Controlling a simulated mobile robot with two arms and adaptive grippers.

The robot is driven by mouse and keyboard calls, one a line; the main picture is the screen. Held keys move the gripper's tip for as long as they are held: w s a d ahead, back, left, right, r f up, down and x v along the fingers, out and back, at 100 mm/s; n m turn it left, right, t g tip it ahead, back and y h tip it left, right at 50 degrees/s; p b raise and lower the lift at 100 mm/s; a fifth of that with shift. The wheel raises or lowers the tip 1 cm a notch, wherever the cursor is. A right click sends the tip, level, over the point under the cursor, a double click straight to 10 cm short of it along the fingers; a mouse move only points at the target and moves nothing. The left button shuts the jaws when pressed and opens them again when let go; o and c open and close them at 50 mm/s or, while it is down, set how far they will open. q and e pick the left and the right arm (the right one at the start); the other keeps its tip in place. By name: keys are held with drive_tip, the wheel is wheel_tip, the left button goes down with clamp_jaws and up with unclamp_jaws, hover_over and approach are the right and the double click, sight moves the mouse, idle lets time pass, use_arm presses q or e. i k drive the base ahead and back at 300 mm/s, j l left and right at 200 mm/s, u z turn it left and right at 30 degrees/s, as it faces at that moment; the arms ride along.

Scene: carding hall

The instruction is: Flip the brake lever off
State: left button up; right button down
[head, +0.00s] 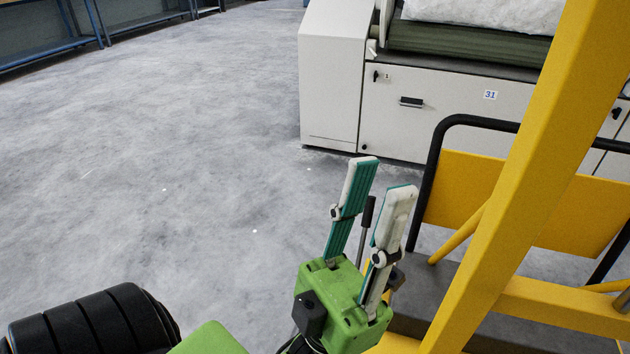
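The brake lever appears to be the thin grey rod with a black grip (367,212), standing nearly upright beside the yellow frame. My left gripper (384,176) has a green body and two pale fingers with teal pads. Its fingers point up and away, spread apart. The lever's grip shows in the gap between the fingers, and I see no finger closed on it. The lever's lower end is hidden behind the gripper body. I cannot tell how far in depth the grip is from the fingers. My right gripper is not in view.
A thick yellow post (520,170) crosses the right side close by. Behind it are a black tube rail (437,150), a yellow panel (465,185) and a dark platform (440,293). A white machine (440,120) stands beyond. The grey floor at left is open.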

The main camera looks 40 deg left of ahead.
sight(369, 207)
drive_tip(key=j, duration=1.4)
drive_tip(key=i+j, duration=0.15)
drive_tip(key=j, duration=2.65)
drive_tip(key=i, duration=0.05)
